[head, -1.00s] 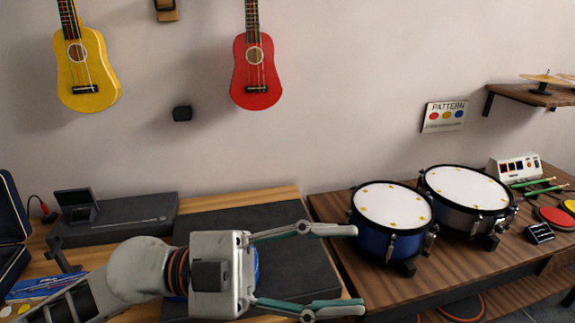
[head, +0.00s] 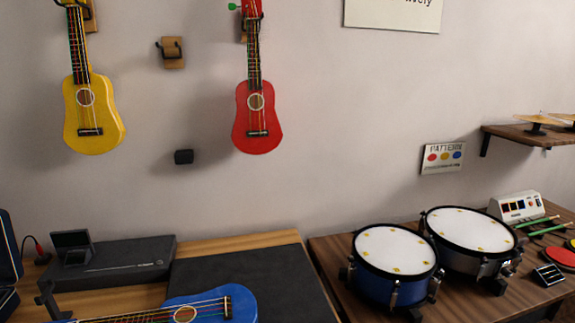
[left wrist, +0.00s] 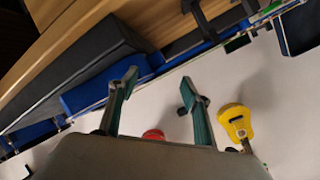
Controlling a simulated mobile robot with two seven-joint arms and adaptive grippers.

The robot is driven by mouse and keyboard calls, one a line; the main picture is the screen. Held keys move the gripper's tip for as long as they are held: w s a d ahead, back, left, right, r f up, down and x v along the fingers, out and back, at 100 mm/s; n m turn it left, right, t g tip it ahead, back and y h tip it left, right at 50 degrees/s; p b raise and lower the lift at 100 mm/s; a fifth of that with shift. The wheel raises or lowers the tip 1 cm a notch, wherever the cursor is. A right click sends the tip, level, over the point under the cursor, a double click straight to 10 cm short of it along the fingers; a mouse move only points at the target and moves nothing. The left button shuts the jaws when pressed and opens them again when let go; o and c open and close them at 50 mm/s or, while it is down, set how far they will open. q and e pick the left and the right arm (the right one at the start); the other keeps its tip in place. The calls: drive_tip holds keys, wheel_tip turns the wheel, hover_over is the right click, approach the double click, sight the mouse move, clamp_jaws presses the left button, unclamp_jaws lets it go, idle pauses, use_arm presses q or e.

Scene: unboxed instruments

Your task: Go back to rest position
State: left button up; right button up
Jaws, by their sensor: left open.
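My left gripper (left wrist: 160,82) shows only in the left wrist view. Its two fingers are spread apart with nothing between them. The wall with a red ukulele (left wrist: 154,134) and a yellow ukulele (left wrist: 235,122) shows past the fingers. A blue ukulele (head: 215,303) lies at the bottom of the head view, on the table with the dark mat (head: 250,270); its lower part is cut off by the frame. Neither gripper shows in the head view. My right gripper is in no view.
The yellow ukulele (head: 92,115) and red ukulele (head: 257,117) hang on the wall, with an empty hook (head: 172,50) between them. A blue drum (head: 394,265) and a grey drum (head: 470,240) stand on the right table. A dark flat case (head: 120,265) sits at left.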

use_arm(q)
drive_tip(key=s+a+f+m+g+y, duration=0.1)
drive_tip(key=s+a+f+g, duration=0.2)
drive_tip(key=s+f, duration=0.35)
drive_tip(key=s+a+f+m+g, duration=0.1)
drive_tip(key=s+a+f+g, duration=0.2)
drive_tip(key=s+f, duration=0.3)
drive_tip(key=w+d+f+n+t+h, duration=0.1)
drive_tip(key=d+f+n+t+h, duration=0.2)
drive_tip(key=d+f, duration=0.9)
drive_tip(key=d+h, duration=0.3)
drive_tip(key=d, duration=0.1)
drive_tip(key=shift+w+d+f+t+h, duration=0.2)
drive_tip(key=shift+t+h, duration=0.1)
drive_tip(key=shift+h, duration=0.1)
idle(0.4)
